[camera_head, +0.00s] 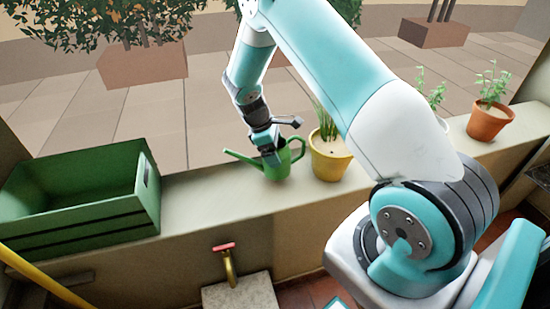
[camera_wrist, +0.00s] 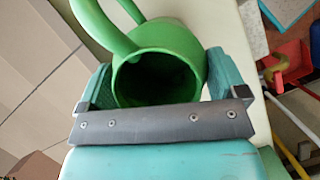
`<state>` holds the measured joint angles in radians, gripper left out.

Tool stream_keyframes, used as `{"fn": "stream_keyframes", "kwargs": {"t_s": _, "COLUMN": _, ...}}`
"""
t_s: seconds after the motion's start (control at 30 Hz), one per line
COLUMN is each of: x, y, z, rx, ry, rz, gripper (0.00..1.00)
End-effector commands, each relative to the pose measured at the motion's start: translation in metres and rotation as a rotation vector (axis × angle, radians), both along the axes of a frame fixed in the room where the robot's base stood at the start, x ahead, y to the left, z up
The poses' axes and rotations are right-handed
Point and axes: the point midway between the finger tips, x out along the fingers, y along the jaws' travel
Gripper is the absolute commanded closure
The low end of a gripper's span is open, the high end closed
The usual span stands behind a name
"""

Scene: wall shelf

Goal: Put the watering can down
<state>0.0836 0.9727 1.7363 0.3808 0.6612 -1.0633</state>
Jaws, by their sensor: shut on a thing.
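The green watering can (camera_head: 278,168) is at the ledge (camera_head: 205,197), between the green crate and the yellow pot. Its spout points left and its handle is on the right in the head view. My gripper (camera_head: 268,152) is shut on the can from above. In the wrist view the can (camera_wrist: 165,45) sits between the two fingers of my gripper (camera_wrist: 155,85), with its open top facing the camera. The can looks upright. I cannot tell for sure whether its base touches the ledge.
A green crate (camera_head: 148,190) stands on the ledge at the left. A yellow pot (camera_head: 330,162) with a plant is close at the can's right. A terracotta pot (camera_head: 488,124) is farther right. The ledge between crate and can is clear. A brass tap (camera_head: 229,268) is below.

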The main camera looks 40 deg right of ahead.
Motion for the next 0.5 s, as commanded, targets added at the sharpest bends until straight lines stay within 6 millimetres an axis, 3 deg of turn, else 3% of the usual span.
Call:
{"fn": "stream_keyframes", "kwargs": {"t_s": 0.17, "x": -0.001, "y": 0.000, "z": -0.028, "rx": 0.000, "ry": 0.003, "rz": 0.000, "gripper": 0.36}}
{"fn": "stream_keyframes", "kwargs": {"t_s": 0.5, "x": 0.000, "y": 0.000, "z": -0.033, "rx": 0.000, "ry": 0.001, "rz": 0.001, "gripper": 0.36}}
